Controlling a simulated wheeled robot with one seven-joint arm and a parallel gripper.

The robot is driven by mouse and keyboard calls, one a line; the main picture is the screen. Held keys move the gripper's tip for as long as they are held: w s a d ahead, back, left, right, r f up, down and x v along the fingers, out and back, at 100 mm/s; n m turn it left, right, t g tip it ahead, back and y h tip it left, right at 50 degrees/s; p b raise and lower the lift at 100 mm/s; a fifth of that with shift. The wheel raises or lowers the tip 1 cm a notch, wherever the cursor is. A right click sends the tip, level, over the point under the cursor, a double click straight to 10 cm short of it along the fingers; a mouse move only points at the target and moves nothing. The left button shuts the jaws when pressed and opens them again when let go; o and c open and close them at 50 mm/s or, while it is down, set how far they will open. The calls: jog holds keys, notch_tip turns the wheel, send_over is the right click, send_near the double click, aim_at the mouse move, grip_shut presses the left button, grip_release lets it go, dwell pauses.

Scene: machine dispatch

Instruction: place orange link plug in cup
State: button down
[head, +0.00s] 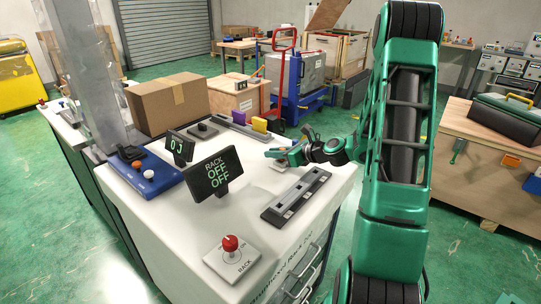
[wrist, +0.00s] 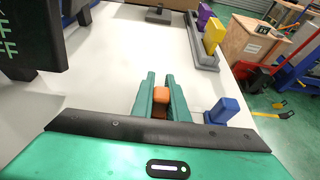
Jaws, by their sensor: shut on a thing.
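The orange link plug (wrist: 161,95) shows between the fingertips of my gripper (wrist: 161,98) in the wrist view. My gripper is shut on it and holds it over the white worktop (wrist: 105,75). In the head view my gripper (head: 278,154) is over the right side of the worktop, behind the grey slotted rack (head: 279,205). The plug's lower part is hidden by the fingers, and I cannot tell its height above the top. I cannot make out a cup in either view.
A blue block (wrist: 222,110) stands just right of my gripper. A rail with yellow (head: 260,124) and purple blocks is farther back. A display (head: 216,173) reading RACK OFF OFF, a blue panel (head: 157,186) and a red knob (head: 230,243) stand left and in front.

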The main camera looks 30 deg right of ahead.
jog(key=shift+f, duration=0.15)
jog(key=c, duration=1.7)
grip_release()
jog(key=shift+c, duration=0.2)
jog(key=v, duration=1.2)
